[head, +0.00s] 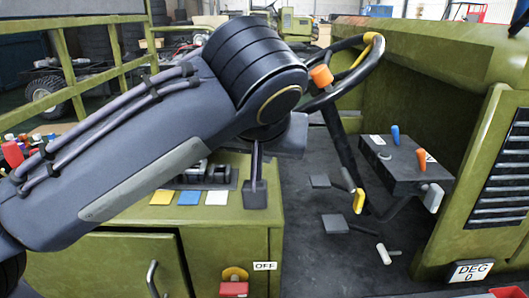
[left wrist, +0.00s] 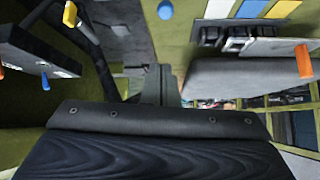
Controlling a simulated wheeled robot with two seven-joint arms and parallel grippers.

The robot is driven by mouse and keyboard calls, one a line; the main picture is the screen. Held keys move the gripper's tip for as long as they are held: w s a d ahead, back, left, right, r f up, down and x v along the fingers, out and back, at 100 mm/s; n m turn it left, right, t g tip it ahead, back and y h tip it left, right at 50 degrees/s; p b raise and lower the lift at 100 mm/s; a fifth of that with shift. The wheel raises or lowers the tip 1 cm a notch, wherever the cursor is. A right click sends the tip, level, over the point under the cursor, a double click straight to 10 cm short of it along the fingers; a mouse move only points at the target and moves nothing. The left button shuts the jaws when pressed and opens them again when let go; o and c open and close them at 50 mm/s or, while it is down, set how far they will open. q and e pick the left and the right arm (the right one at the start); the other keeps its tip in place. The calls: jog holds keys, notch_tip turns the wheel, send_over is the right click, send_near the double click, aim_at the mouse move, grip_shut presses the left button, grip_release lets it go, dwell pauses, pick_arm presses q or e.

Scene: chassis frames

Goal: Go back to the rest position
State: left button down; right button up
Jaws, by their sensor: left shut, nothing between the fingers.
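My left arm reaches in from the left in the head view, its wrist over the green side console (head: 225,225). The arm hides part of the console top and the lower left of the steering wheel (head: 372,62). My right gripper is in neither view.
A dark lever box (head: 405,170) with blue and orange levers stands right. Pedals (head: 335,223) are on the cab floor. Yellow, blue (head: 189,198) and white squares lie on the console, above a red switch (head: 233,288). A green railing (head: 75,85) runs behind the arm.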

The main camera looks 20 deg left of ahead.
pick_arm(q)
jog(key=s+f+h+p, duration=0.2)
jog(key=s+f, duration=0.2)
jog(key=f, duration=0.3)
jog(key=s+a+f+m+g+h+p, duration=0.1)
jog(key=s+f+h+p, duration=0.1)
jog(key=s+f, duration=0.3)
jog(key=s+a+f+g+h+p, duration=0.1)
jog(key=s+f, duration=0.4)
jog(key=f, duration=0.6)
jog(key=shift+h+p, duration=0.45)
jog(key=shift+h, duration=0.45)
jog(key=shift+s, duration=0.1)
